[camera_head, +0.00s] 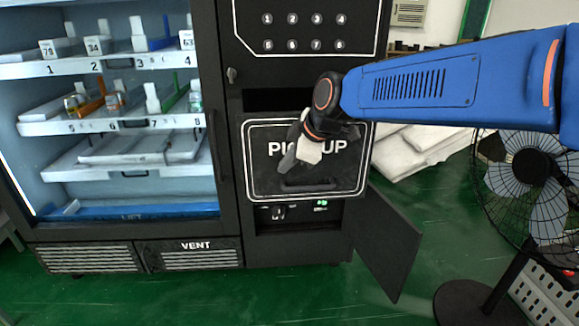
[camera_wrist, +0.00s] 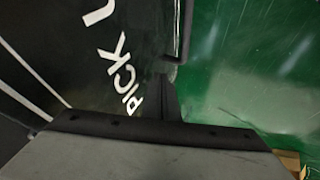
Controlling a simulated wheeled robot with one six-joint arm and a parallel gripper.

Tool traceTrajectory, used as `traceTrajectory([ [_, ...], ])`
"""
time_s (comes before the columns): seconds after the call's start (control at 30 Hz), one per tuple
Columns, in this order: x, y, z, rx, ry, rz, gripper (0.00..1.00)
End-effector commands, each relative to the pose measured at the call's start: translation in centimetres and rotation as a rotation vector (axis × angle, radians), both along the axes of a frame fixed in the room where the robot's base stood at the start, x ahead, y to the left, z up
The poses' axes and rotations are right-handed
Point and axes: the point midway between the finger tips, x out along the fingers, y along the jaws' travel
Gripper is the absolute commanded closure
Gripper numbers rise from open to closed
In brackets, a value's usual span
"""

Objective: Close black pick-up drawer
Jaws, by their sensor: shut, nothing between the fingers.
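The black pick-up drawer (camera_head: 345,172) is in the right column of the vending machine, with a white border and "PICK UP" lettering. Its handle (camera_head: 308,187) is low on the front. A dark gap shows above the drawer; how far it stands out is hard to tell. My gripper (camera_head: 287,163) is shut and empty in front of the drawer, covering the middle of the lettering. In the wrist view, the fingers of my gripper (camera_wrist: 166,88) are together beside the drawer front (camera_wrist: 60,50) and its lettering. I cannot tell whether they touch it.
A small black door (camera_head: 387,245) hangs open below the drawer at the right. A standing fan (camera_head: 530,170) is at the right. The lit glass cabinet (camera_head: 120,215) with shelves of products is at the left. Green floor (camera_head: 300,295) in front is clear.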

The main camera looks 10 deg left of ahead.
Motion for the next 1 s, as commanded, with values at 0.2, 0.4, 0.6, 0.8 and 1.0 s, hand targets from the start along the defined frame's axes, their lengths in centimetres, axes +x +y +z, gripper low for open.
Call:
traceTrajectory([
  [0.2,0.7,0.2,0.0,0.000,0.001,0.000,1.00],
  [0.4,0.7,0.2,0.0,0.000,0.000,0.000,1.00],
  [0.6,1.0,0.3,0.0,0.000,0.001,0.000,1.00],
  [0.8,3.4,0.9,-0.1,-0.001,0.000,-0.001,1.00],
  [1.0,8.1,2.3,-0.1,0.000,0.002,-0.002,1.00],
])
